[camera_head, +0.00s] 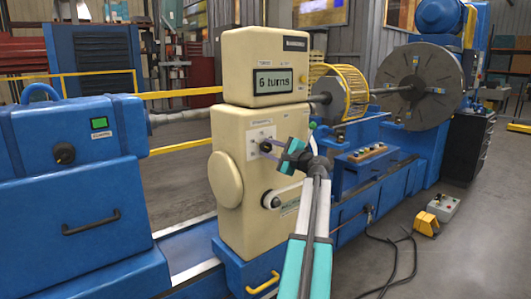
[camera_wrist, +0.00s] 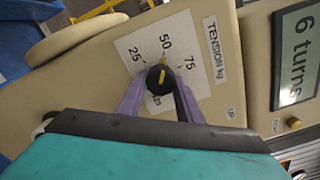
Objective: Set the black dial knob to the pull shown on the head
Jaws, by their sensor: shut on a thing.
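The black dial knob (camera_wrist: 159,78) sits on a white scale plate (camera_wrist: 187,45) labelled "TENSION kg". The numbers 25, 50 and 75 read clearly; a lower one is partly hidden. The knob's yellow pointer line points at about 50. My gripper (camera_wrist: 158,92) has its two purple fingers on either side of the knob, shut on it. In the head view my gripper (camera_head: 272,150) reaches the plate and largely hides the knob. The head (camera_head: 240,85) has a display (camera_head: 273,80) reading "6 turns", with no kg value showing.
A yellow button (camera_head: 302,78) is beside the display. Below my gripper, a lever with a dark round hub (camera_head: 270,200) is on the stand's front. A yellow cage (camera_head: 342,92) and large grey disc (camera_head: 418,85) stand to the right. Cables lie on the floor.

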